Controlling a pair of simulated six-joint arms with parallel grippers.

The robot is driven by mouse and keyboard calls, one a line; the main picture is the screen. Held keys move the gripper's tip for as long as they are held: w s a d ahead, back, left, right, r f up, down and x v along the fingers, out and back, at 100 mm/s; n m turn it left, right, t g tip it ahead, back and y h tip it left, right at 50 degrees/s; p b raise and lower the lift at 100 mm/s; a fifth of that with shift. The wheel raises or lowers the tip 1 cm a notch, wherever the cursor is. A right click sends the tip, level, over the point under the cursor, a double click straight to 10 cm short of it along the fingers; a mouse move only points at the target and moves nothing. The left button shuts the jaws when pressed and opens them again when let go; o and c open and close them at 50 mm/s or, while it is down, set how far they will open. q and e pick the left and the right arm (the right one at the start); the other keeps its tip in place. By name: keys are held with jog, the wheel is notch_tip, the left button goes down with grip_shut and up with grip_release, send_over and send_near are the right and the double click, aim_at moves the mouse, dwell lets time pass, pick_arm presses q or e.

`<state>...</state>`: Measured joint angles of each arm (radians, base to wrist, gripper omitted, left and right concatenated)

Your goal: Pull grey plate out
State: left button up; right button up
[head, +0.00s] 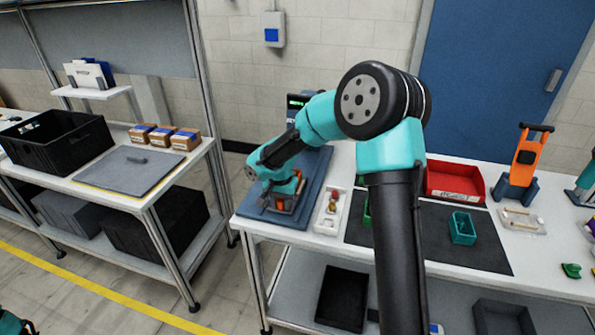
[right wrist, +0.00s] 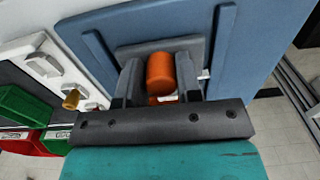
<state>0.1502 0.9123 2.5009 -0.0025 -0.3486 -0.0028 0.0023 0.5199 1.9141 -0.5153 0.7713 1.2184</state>
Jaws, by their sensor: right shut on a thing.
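The grey plate (right wrist: 130,53) lies on a blue fixture board (head: 312,172) at the left end of the bench. The blue board (right wrist: 92,40) also shows in the right wrist view, with raised blue rails on either side of the plate. An orange handle (right wrist: 161,73) stands up from the plate. My right gripper (right wrist: 160,88) is shut on the orange handle, with one dark finger on each side. In the head view my right gripper (head: 283,203) hides much of the plate. My left gripper is not in view.
A white tray (head: 331,213) with small parts sits just right of the blue board. A dark mat (head: 482,257) holds a green bin (head: 462,228), with a red bin (head: 455,182) behind. A shelf with a black crate (head: 58,143) stands left across a floor gap.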

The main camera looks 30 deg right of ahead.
aim_at(278, 219)
jog(key=shift+s+a+f, duration=0.2)
jog(key=shift+s+a, duration=0.5)
jog(key=shift+a, duration=0.05)
jog(key=shift+s+a+f, duration=0.2)
jog(key=shift+s+a, duration=0.45)
jog(key=shift+a, duration=0.1)
jog(key=o, duration=0.7)
jog(key=shift+o, duration=0.2)
jog(key=shift+d, duration=0.1)
jog(key=shift+d+r, duration=0.1)
jog(key=shift+r, duration=0.35)
notch_tip(278, 219, up, 8)
jog(key=shift+w+f, duration=0.15)
jog(key=shift+f, duration=0.1)
dwell(0.3)
